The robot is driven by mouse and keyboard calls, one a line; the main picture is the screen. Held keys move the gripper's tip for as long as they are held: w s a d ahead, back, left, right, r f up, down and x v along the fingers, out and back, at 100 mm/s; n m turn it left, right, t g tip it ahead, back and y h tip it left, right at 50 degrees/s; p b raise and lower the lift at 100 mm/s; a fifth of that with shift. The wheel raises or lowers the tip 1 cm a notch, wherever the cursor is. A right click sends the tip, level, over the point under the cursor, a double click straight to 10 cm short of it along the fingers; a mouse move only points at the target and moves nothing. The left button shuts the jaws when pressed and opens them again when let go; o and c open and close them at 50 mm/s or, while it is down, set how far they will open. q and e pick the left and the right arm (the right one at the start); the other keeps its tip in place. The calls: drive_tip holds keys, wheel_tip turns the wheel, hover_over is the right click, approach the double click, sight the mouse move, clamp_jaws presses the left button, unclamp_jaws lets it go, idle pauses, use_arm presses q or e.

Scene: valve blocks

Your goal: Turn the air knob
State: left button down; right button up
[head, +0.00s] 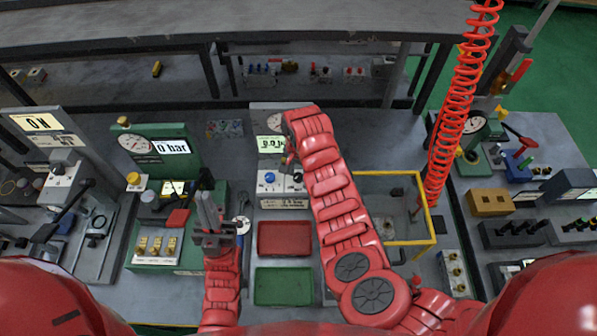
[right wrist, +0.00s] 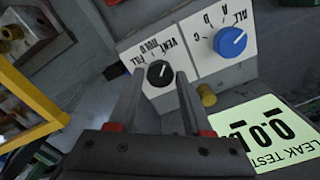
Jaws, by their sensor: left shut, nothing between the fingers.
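A black knob (right wrist: 160,73) sits on a white plate marked FILL, HOLD and VENT; a blue knob (right wrist: 230,41) marked ALL, A, B, C is beside it. In the head view the blue knob (head: 270,177) and black knob (head: 298,177) are on the leak test unit. Which one is the air knob is not labelled. My right gripper (right wrist: 159,76) is open, its fingertips on either side of the black knob with visible gaps. In the head view my right arm partly hides it. My left gripper (head: 208,212) is shut and empty, left of the trays.
A red tray (head: 284,252) and a green tray (head: 284,301) lie in front of the leak test unit. A yellow frame (head: 431,213) and red coiled hose (head: 462,105) are to the right. The 0 bar gauge panel (head: 185,135) stands left.

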clamp_jaws()
